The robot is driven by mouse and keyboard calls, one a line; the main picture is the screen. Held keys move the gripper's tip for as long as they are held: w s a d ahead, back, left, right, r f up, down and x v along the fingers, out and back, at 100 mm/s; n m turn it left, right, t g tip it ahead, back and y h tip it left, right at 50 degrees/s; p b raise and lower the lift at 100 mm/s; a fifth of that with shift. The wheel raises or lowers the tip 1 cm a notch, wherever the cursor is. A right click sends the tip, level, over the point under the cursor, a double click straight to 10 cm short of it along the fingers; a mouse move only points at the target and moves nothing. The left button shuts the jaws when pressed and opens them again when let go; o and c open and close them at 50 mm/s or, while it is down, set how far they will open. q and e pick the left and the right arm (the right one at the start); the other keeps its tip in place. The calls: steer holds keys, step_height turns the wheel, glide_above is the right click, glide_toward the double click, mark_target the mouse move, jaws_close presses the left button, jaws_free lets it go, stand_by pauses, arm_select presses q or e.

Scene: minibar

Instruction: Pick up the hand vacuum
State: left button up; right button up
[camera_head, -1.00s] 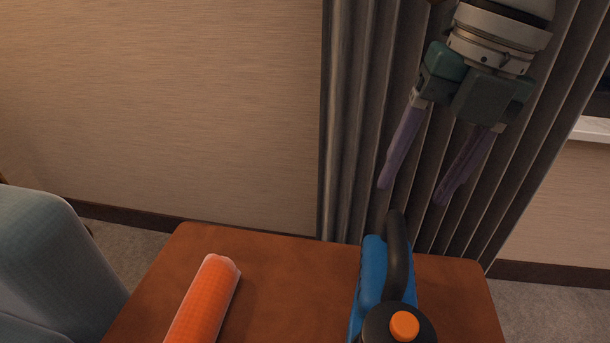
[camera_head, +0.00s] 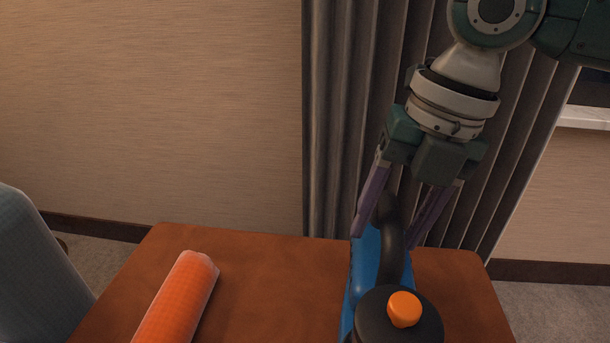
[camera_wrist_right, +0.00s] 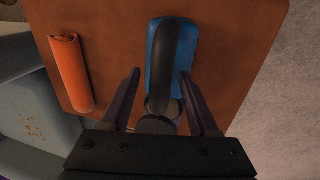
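The hand vacuum (camera_head: 368,268) stands on the brown table. It has a blue body, a curved black handle and a round black part with an orange button at the near end. My right gripper (camera_head: 388,238) is open, with its two purple fingers pointing down on either side of the handle's far end in the head view. In the right wrist view the vacuum (camera_wrist_right: 181,58) lies ahead between the open fingers (camera_wrist_right: 163,75). I cannot tell whether the fingers touch it. My left gripper is not in view.
An orange roll (camera_head: 178,300) lies on the table (camera_head: 275,270) left of the vacuum, with bare tabletop between them. A grey-blue chair (camera_head: 35,265) stands to the left. A grey curtain (camera_head: 335,130) and a wall are behind.

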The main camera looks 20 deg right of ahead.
jaws_close()
stand_by(1.2)
